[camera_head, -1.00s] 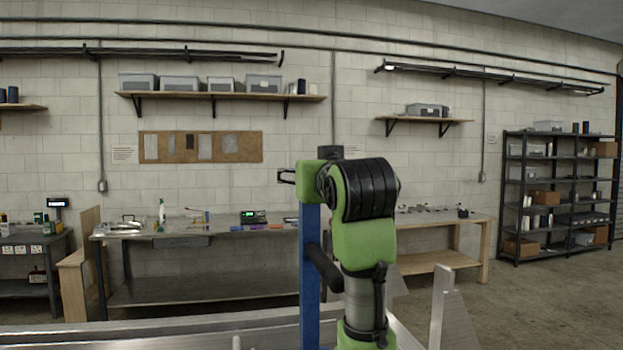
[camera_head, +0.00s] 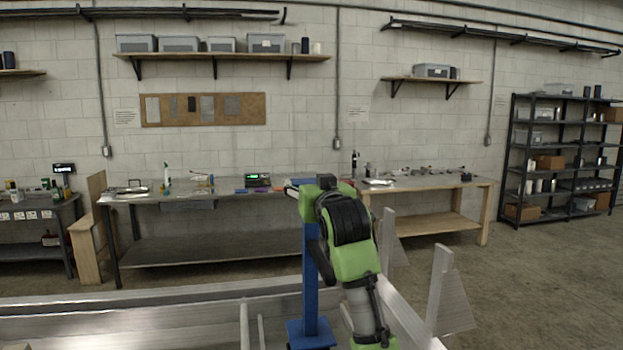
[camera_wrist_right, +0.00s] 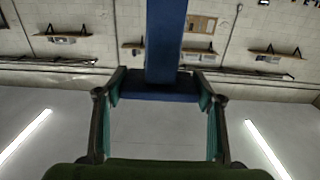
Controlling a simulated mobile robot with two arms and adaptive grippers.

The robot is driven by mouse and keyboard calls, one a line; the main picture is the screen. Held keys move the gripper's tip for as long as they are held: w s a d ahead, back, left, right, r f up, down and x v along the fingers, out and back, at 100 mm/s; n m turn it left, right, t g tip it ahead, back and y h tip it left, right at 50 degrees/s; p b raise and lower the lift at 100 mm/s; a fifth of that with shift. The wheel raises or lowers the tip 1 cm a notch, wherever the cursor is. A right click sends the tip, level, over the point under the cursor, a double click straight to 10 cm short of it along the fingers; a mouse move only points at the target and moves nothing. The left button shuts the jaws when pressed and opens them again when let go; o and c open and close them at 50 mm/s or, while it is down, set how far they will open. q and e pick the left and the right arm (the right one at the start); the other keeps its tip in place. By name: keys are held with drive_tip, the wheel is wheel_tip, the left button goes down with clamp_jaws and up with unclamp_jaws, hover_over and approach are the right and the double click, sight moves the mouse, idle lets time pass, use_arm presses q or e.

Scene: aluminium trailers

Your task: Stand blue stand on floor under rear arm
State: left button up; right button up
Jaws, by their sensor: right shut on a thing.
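The blue stand (camera_head: 310,270) is upright in front of me in the head view, with a square foot plate (camera_head: 312,333) at its lower end. My right gripper (camera_head: 297,188) is shut on the top of the stand; my arm hides part of the post. In the right wrist view, the two fingers of my right gripper (camera_wrist_right: 160,100) are either side of the stand's blue top piece, and the post (camera_wrist_right: 166,40) runs away from it. I cannot tell whether the foot plate touches the floor. No rear arm can be made out for sure. My left gripper is out of view.
An aluminium trailer frame (camera_head: 150,304) spans the foreground, with bare metal uprights (camera_head: 440,290) to the right. Workbenches (camera_head: 210,246) stand along the wall, and a dark shelf rack (camera_head: 515,165) is at the right. The concrete floor at right is clear.

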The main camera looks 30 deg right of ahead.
drive_tip(key=shift+f+p, duration=0.55)
drive_tip(key=shift+p, duration=0.4)
drive_tip(key=shift+f, duration=0.55)
drive_tip(key=o, duration=2.1)
drive_tip(key=shift+w+f, duration=0.1)
drive_tip(key=shift+f, duration=0.6)
drive_tip(key=shift+c, duration=0.2)
drive_tip(key=shift+o, duration=0.2)
drive_tip(key=shift+s+a+r, duration=0.1)
drive_tip(key=shift+s+r, duration=0.15)
